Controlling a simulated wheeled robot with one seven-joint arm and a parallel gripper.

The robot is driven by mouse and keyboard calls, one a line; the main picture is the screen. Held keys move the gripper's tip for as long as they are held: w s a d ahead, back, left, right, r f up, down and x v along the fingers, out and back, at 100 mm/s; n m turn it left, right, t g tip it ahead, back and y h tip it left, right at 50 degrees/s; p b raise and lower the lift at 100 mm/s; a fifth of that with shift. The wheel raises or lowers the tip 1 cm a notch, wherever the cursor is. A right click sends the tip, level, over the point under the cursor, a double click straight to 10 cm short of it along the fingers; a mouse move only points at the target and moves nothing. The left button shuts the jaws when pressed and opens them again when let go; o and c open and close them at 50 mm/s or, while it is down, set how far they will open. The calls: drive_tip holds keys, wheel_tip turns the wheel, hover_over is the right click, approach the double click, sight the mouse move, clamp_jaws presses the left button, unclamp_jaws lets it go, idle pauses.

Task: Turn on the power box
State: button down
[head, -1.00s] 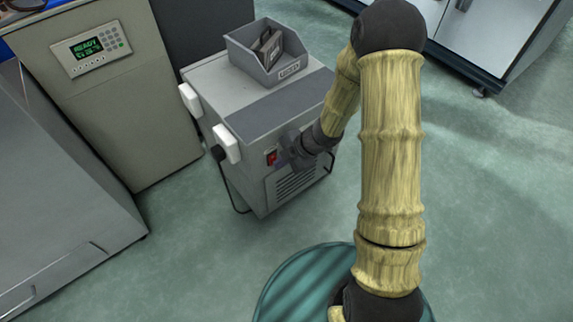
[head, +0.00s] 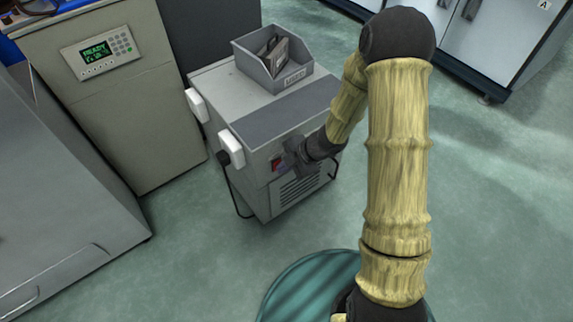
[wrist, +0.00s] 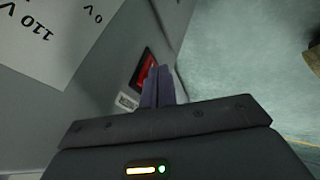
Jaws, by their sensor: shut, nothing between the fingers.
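The power box (head: 254,155) is a grey cabinet with a vented front, standing on the floor left of my arm in the head view. Its red switch (head: 277,163) is on the front face, partly hidden by my gripper. The wrist view shows the red switch (wrist: 146,71) in a black frame beside a small pale label (wrist: 127,102). My gripper (head: 287,165) is shut and empty. In the wrist view its fingertips (wrist: 158,72) are at the switch's right edge; I cannot tell whether they touch it.
A grey bin (head: 273,60) with items sits on top of the box. Two white handles (head: 231,149) stick out on its left side. A cabinet with a green READY display (head: 96,50) stands at left. Floor (head: 195,265) in front is clear.

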drive_tip(key=shift+d+r, duration=0.15)
drive_tip(key=shift+r, duration=0.2)
drive_tip(key=s+d+r+p, duration=0.5)
drive_tip(key=s+d+r, duration=0.1)
drive_tip(key=d, duration=0.3)
drive_tip(key=shift+s+r, duration=0.15)
drive_tip(key=shift+s, duration=0.05)
idle(0.3)
idle(0.4)
